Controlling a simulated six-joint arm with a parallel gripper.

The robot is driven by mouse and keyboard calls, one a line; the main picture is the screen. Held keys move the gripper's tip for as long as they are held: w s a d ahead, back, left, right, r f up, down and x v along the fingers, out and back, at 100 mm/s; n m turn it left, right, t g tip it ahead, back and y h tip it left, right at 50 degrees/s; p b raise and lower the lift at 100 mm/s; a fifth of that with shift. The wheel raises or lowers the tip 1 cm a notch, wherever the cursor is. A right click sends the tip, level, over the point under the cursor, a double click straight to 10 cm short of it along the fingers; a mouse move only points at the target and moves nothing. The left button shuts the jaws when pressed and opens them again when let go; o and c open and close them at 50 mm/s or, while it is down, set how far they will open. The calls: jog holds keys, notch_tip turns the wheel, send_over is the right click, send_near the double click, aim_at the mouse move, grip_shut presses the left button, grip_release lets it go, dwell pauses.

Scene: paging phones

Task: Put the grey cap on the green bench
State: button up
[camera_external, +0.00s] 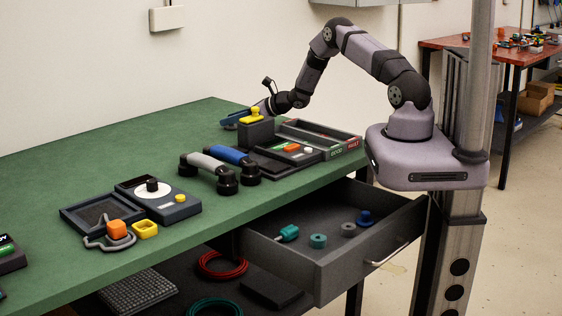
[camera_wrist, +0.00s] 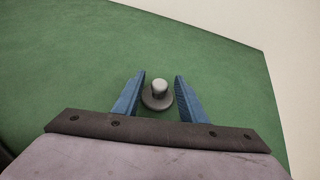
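A grey cap (camera_wrist: 158,93), with a pale round knob on a wider dark base, stands upright between my two blue fingertips over the green bench in the wrist view. My gripper (camera_wrist: 161,75) is open around it. Green shows between the cap and the right finger; on the left I cannot tell if they touch. In the external view my gripper (camera_external: 237,119) is low over the far part of the green bench (camera_external: 150,142), behind a dark block with a yellow knob, and the cap cannot be made out there.
The dark block (camera_external: 256,131) stands close in front of my gripper. Beside it are trays, a panel and a blue-handled bar (camera_external: 228,157). An open drawer (camera_external: 297,262) below holds several small teal, grey and blue pieces. The bench beyond my gripper is clear.

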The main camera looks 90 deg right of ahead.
jog(key=b+v, duration=0.2)
jog(key=v, duration=0.9)
dwell(0.3)
jog(key=w+a+r+n+y+p, duration=0.4)
jog(key=w+a+r+n+y, duration=0.15)
jog(key=a+r+n, duration=0.45)
jog(key=a+f+n+g+y, duration=0.3)
jog(key=a+n, duration=0.6)
jog(key=a, duration=1.1)
jog(key=s+a+n+g+y+p, duration=0.1)
jog(key=s+a+n+g, duration=0.25)
jog(key=a, duration=0.25)
jog(key=s+a+n+g+y, duration=0.1)
jog(key=s+a+n+g, duration=0.15)
jog(key=a+n, duration=0.2)
jog(key=s+a+n+g+h, duration=0.1)
jog(key=s+a+n+h, duration=0.1)
jog(key=s+n, duration=0.4)
jog(key=s+a+f+n+g+h, duration=0.1)
jog(key=s+a+n+g+h, duration=0.1)
jog(key=s+n, duration=0.5)
jog(key=shift+s+a+n+g+h+p, duration=0.3)
jog(key=shift+s+a+h+p, duration=0.25)
jog(key=shift+h, duration=0.2)
